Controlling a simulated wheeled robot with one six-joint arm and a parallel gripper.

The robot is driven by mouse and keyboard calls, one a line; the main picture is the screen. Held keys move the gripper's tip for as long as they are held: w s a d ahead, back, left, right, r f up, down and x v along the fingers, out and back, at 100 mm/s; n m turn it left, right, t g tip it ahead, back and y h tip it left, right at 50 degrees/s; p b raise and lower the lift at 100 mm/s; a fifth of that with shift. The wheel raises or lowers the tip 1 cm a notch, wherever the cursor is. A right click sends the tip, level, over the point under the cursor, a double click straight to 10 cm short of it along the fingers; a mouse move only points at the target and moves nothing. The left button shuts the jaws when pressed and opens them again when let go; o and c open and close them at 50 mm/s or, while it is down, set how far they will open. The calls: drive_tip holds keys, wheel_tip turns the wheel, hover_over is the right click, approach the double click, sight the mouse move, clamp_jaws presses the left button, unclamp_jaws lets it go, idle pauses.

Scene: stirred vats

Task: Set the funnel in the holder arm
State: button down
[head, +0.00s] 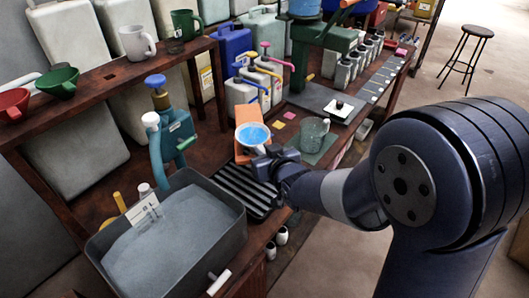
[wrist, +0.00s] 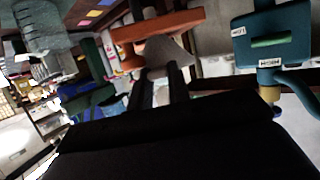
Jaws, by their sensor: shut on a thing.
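A funnel with a pale rim and a blue inside (head: 253,134) shows in the head view at an orange holder arm (head: 243,154). In the wrist view a pale grey cone, the funnel's body (wrist: 168,50), sits at the fingertips against the orange-brown holder arm (wrist: 160,25). My gripper (head: 264,160) is just below and right of the funnel and shut on it; its dark fingers also show in the wrist view (wrist: 161,75). The funnel overlaps the holder in both views. I cannot tell whether it rests in the holder or is held just above it.
A teal tap (head: 175,137) stands left of the holder, with a grey water-filled basin (head: 240,235) in front. A black ribbed tray (head: 235,185) lies below my gripper. A clear jug (head: 313,134) stands right. Red (head: 13,103) and green (head: 58,83) funnels sit on the left shelf.

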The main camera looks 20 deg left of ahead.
drive_tip(key=shift+s+d+f, duration=0.15)
drive_tip(key=shift+s+f, duration=0.05)
drive_tip(key=shift+f, duration=0.45)
drive_tip(key=shift+s+d+f, duration=0.1)
drive_tip(key=shift+s+f, duration=0.05)
drive_tip(key=shift+f, duration=0.45)
drive_tip(key=c, duration=1.3)
unclamp_jaws()
drive_tip(key=shift+h, duration=0.3)
drive_tip(key=shift+o, duration=0.2)
drive_tip(key=shift+s+d+r, duration=0.1)
drive_tip(key=shift+s+d, duration=0.05)
drive_tip(key=r+v, duration=0.1)
drive_tip(key=v, duration=0.9)
drive_tip(key=shift+r, duration=0.55)
drive_tip(key=f+x, duration=0.1)
drive_tip(key=x, duration=1)
drive_tip(key=shift+s, duration=0.15)
drive_tip(key=shift+d, duration=0.1)
drive_tip(key=shift+s+d+r, duration=0.1)
